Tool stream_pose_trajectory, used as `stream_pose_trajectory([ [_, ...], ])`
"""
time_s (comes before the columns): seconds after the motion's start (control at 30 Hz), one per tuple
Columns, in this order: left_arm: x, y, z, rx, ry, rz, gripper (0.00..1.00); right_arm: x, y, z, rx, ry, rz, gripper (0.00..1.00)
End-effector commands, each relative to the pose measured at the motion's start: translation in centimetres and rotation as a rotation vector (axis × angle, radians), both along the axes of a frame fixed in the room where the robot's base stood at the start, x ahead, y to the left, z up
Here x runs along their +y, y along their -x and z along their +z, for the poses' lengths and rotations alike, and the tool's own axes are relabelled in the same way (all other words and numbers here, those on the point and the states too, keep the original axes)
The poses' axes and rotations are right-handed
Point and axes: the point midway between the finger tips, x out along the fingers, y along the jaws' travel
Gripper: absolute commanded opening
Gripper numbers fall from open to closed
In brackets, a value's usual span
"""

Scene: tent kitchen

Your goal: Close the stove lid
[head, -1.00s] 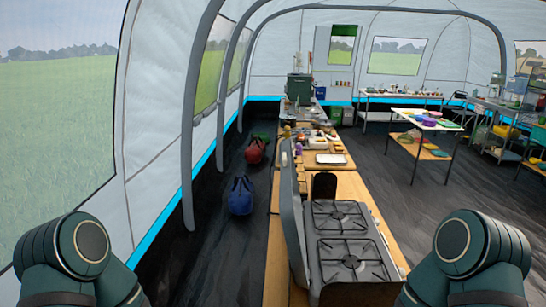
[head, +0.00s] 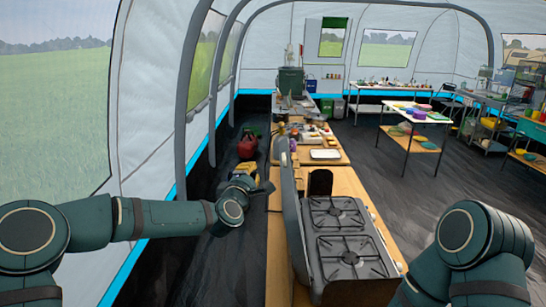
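The stove (head: 345,240) sits on the wooden counter, with two burners under black grates. Its grey lid (head: 290,215) stands raised, nearly upright, along the stove's left side. A small dark panel (head: 320,183) stands at the stove's far end. My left arm reaches in from the left, and my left gripper (head: 262,187) is beyond the wrist, left of the lid and apart from it. The gripper is small and seen at an angle, so its finger opening is unclear. My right arm is at the lower right, right of the counter; its gripper is out of view.
The wooden counter (head: 345,184) runs away from me, with a white tray (head: 325,154) and several small items farther along. A red bag (head: 247,147) lies on the floor at the left. A table (head: 408,133) with colourful items stands right. Dark floor between is clear.

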Motion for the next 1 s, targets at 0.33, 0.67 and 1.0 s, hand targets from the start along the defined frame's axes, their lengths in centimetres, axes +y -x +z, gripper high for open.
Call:
stream_pose_trajectory([
  [0.33,-1.4,-5.4,0.2,0.001,-0.001,-0.001,0.0,0.0,0.0,1.2,0.0,-0.002,0.0,0.47],
  [0.67,-4.0,-8.4,0.7,0.003,-0.004,-0.007,0.0,-0.1,0.1,2.4,-0.001,-0.005,0.001,0.47],
  [1.0,-6.1,-8.4,1.0,0.002,-0.005,-0.003,0.0,-0.1,0.1,3.0,0.0,-0.006,0.001,0.47],
])
